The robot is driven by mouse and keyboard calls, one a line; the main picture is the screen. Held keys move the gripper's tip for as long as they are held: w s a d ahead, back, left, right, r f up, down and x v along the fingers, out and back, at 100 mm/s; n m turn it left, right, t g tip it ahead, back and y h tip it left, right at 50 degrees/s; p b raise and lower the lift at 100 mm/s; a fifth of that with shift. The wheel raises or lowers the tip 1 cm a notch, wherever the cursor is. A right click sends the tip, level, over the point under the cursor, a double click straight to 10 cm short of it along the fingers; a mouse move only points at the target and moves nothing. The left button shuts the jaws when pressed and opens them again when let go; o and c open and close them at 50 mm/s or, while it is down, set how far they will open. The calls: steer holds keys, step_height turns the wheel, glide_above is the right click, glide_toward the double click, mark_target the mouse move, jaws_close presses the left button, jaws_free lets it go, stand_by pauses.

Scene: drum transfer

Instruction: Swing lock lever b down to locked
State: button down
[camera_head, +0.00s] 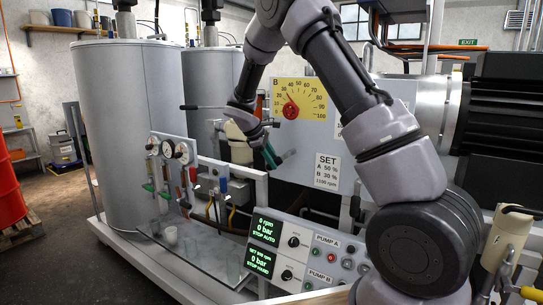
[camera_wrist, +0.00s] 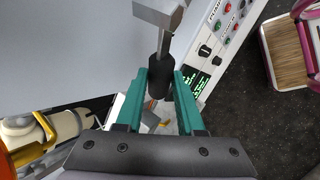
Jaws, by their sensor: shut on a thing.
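My gripper (camera_head: 271,157) reaches in front of the grey machine housing, left of the SET sign. In the wrist view its two green fingers (camera_wrist: 164,88) are closed around a lever's black grip (camera_wrist: 157,82). A metal shank joins that grip to a metal block (camera_wrist: 160,12). I take this to be lock lever b, though no label shows on it. In the head view my gripper and arm mostly hide the lever, so its angle is unclear there. A separate dark bar (camera_head: 190,107) sticks out left of my wrist.
A control panel (camera_head: 305,255) with green displays and pump buttons stands low in front. A yellow dial marked B (camera_head: 299,100) is behind my arm. Gauges (camera_head: 168,149), valves and tall grey tanks (camera_head: 128,130) stand left. A red drum (camera_head: 8,190) is at the far left.

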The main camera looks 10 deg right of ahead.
steer(key=shift+s+d+f+n+g+h, duration=0.15)
steer(key=shift+f+n+g+h, duration=0.05)
steer(key=shift+f+g+h, duration=0.3)
steer(key=shift+s+d+f+n+g+h, duration=0.1)
steer(key=shift+s+f+n+g+h, duration=0.1)
steer(key=shift+f+g+h, duration=0.3)
steer(key=shift+s+d+f+n+g+h, duration=0.3)
steer(key=shift+s+d+n+g+h, duration=0.2)
steer(key=shift+h, duration=0.4)
steer(key=shift+s+d+f+n+g+h, duration=0.35)
steer(key=shift+g+h, duration=0.2)
steer(key=shift+h, duration=0.35)
steer(key=shift+s+d+f+n+g+h, duration=0.3)
steer(key=shift+s+d+g+h, duration=0.2)
steer(key=shift+h, duration=0.4)
steer(key=c, duration=0.5)
jaws_free()
steer(key=shift+w+r, duration=0.1)
